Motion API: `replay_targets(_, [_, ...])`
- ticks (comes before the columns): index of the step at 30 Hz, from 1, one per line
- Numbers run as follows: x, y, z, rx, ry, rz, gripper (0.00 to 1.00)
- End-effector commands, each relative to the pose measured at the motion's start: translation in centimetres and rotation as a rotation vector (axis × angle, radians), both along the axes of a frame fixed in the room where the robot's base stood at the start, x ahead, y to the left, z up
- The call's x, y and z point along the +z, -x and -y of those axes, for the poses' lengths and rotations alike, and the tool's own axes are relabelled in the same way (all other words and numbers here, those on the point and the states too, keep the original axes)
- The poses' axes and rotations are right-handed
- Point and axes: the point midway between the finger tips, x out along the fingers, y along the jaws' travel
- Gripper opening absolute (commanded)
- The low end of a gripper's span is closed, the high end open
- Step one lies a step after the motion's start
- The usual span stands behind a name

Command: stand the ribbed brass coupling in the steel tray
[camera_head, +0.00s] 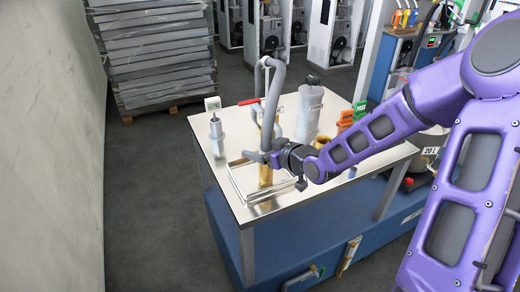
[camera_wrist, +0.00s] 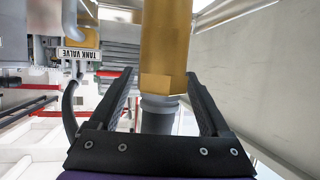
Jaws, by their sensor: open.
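A brass coupling (camera_head: 265,175) is upright inside the rim of the steel tray (camera_head: 238,184), at the lower end of a grey hose. Whether its base rests on the tray floor I cannot tell. In the wrist view, the brass coupling (camera_wrist: 166,42) has a flat-sided collar and a grey ringed end beside it; ribs on the brass are not clear. My gripper (camera_head: 262,158) is level over the tray, its fingers on either side of the grey end just above the brass. It is open, with gaps visible beside the grey end in the wrist view (camera_wrist: 158,95).
The grey hose (camera_head: 273,85) arches above the bench top (camera_head: 230,158). A grey cylinder (camera_head: 309,112) stands behind, orange and green items (camera_head: 350,118) to the right. A small sensor-like post (camera_head: 215,130) stands left.

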Motion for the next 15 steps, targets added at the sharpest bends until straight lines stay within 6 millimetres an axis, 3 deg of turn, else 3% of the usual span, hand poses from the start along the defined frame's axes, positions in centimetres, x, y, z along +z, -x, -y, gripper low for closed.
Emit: replay_targets(15, [4.1,7.4,5.5,-0.004,0.001,0.0,0.81])
